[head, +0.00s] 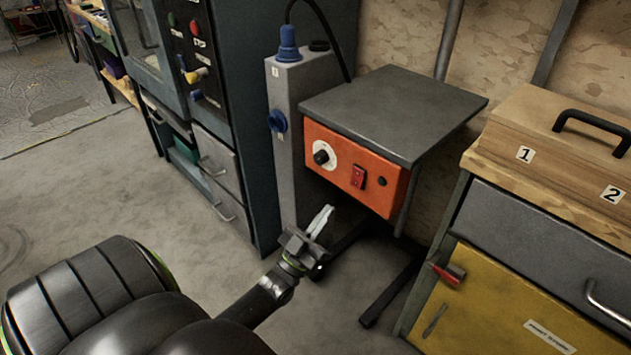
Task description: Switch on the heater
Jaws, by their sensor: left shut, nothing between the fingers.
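The heater looks to be the box with an orange front (340,174) under a dark grey top plate (395,108). Its front carries a black knob on a white dial (321,156) and a red rocker switch (358,177) with a small dark part beside it. I cannot tell the switch's position. My left gripper (321,221) is shut and empty, below and in front of the orange front, apart from it. Its fingers point up toward the panel. My right gripper does not show.
A grey post (297,95) with blue plugs stands left of the heater, beside a dark machine cabinet (235,60). A cabinet with a yellow door (490,310) and a wooden box (560,150) on top stands at right. Black stand legs (392,290) reach the floor. Open floor lies left.

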